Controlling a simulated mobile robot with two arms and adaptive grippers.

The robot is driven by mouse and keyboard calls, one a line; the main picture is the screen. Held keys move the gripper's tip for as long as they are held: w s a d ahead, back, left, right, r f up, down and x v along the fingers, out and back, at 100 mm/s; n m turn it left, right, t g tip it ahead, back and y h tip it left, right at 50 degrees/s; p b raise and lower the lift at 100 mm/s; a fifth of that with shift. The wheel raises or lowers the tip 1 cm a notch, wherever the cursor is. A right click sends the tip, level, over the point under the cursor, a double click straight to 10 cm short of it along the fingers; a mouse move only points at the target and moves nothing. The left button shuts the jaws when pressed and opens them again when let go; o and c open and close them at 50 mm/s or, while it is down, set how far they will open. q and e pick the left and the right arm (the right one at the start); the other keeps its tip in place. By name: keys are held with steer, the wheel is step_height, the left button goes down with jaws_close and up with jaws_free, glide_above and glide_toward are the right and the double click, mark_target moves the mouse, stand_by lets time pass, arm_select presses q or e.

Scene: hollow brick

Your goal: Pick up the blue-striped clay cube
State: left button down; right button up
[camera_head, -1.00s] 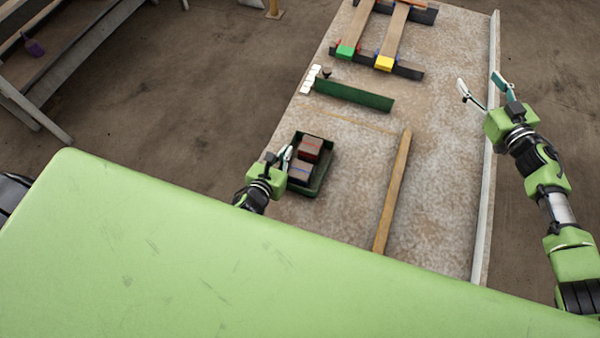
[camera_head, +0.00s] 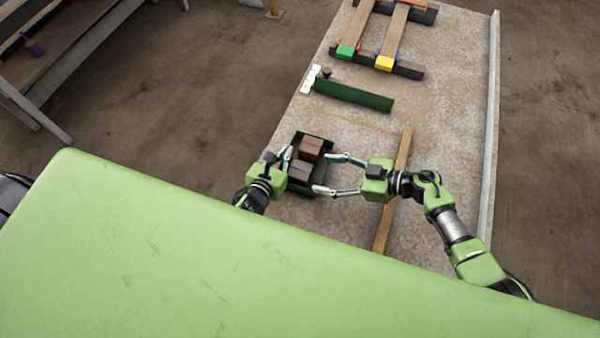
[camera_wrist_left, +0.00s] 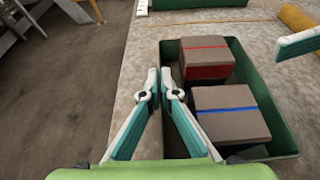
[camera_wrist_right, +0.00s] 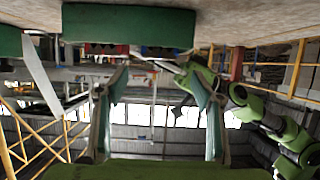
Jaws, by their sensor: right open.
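The blue-striped clay cube (camera_head: 301,169) sits in the nearer half of a dark green tray (camera_wrist_left: 268,75), beside a red-striped cube (camera_head: 311,146). Its brown top with the blue line (camera_wrist_left: 228,115) shows clearly in the left wrist view. My left gripper (camera_head: 287,156) is at the tray's left side; its fingers (camera_wrist_left: 159,82) are closed on the left wall. My right gripper (camera_head: 323,173) is open and empty at the tray's right side, fingers pointing at it. In the right wrist view, the tray's wall (camera_wrist_right: 128,24) appears upside down at the top, partly hiding the cubes.
A wooden strip (camera_head: 385,225) lies on the table beneath my right gripper. A green bar (camera_head: 352,95) lies farther back, with planks on dark supports (camera_head: 400,69) behind it. The table's (camera_head: 455,125) right side is mostly clear.

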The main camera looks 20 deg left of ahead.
mark_target(301, 170)
steer(key=shift+x, duration=3.25)
steer(key=shift+w+f, duration=0.1)
steer(key=shift+c, duration=0.3)
steer(key=c, duration=1.1)
